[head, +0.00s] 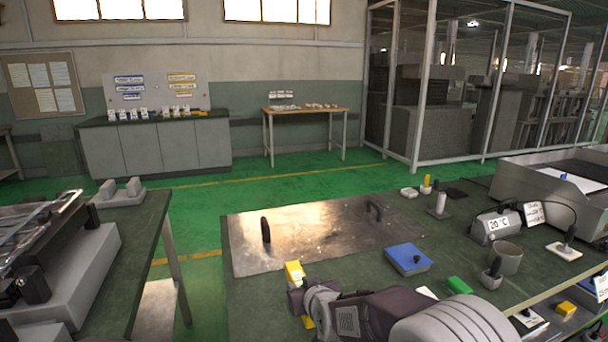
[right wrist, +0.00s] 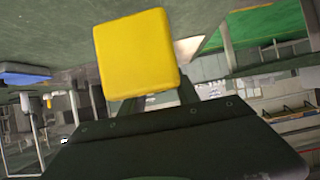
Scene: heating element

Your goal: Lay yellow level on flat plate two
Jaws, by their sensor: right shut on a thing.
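My right gripper (head: 300,298) is shut on the yellow level (head: 294,272), above the near left edge of the green bench. The level's yellow ends show on both sides of the gripper. In the right wrist view a yellow end face of the level (right wrist: 137,52) stands out in front of the gripper. A shiny flat metal plate (head: 325,225) with two dark upright handles lies on the bench just beyond the gripper. I see no number on it, so I cannot tell if it is plate two. My left gripper is not in view.
A blue block (head: 407,258), a green block (head: 459,286) and a grey cup (head: 506,258) stand right of the plate. A display reading 20 °C (head: 494,225) is farther right. A grey machine (head: 60,270) sits on the left bench, with a floor gap between.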

